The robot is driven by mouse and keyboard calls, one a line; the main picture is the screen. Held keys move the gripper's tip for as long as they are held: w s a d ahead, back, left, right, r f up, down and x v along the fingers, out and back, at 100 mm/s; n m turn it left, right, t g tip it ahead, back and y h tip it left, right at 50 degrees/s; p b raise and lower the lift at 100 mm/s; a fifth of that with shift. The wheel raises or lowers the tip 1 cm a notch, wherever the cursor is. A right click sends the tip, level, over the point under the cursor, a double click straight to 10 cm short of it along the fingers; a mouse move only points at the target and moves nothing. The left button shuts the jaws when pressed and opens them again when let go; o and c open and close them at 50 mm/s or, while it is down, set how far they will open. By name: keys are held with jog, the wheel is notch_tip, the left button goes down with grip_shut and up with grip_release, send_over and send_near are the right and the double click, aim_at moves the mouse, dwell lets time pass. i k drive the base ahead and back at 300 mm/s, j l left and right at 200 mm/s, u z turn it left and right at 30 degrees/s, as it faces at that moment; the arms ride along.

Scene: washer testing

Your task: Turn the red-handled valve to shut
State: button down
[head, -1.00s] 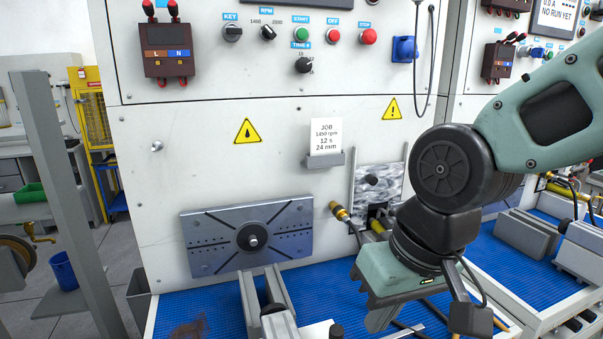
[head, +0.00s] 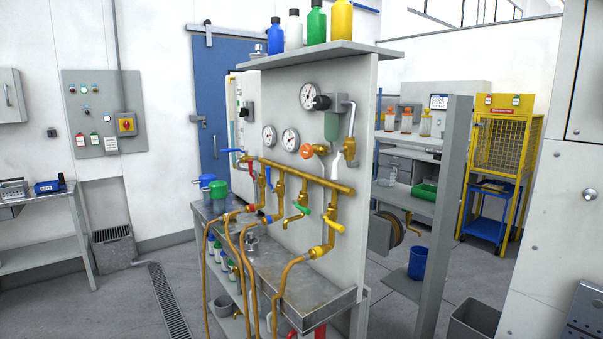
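A brass pipe manifold (head: 305,178) with several valves is fixed to a grey upright panel (head: 350,105) in the middle of the head view. An orange-red round handle (head: 306,151) shows above the pipe. A blue lever (head: 232,151) is at its left end. A green lever (head: 302,209) and a yellow lever (head: 333,225) are on lower valves. A small red-orange piece (head: 251,208) shows at a lower left outlet. I cannot tell for certain which is the red-handled valve. My gripper is out of view.
A metal bench (head: 290,275) stands under the manifold, with brown hoses (head: 281,285) hanging in front. A grey post (head: 444,215) and a blue bin (head: 418,262) are to its right. The floor at left (head: 110,300) is mostly open, with a drain grate.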

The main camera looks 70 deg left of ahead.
aim_at(250, 162)
jog(key=u, duration=2.7)
jog(key=i+j+u, duration=0.15)
jog(key=u, duration=0.3)
jog(key=i+u, duration=0.25)
jog(key=u, duration=0.2)
jog(key=i, duration=1.25)
jog(key=i+j, duration=0.1)
jog(key=i, duration=1.15)
jog(key=i+z, duration=0.1)
jog(key=i, duration=1.2)
jog(key=z, duration=0.45)
jog(key=i+z, duration=0.1)
jog(key=z, duration=0.4)
jog(key=j+z, duration=0.15)
jog(key=z, duration=0.8)
jog(key=i+j, duration=0.05)
jog(key=j, duration=0.05)
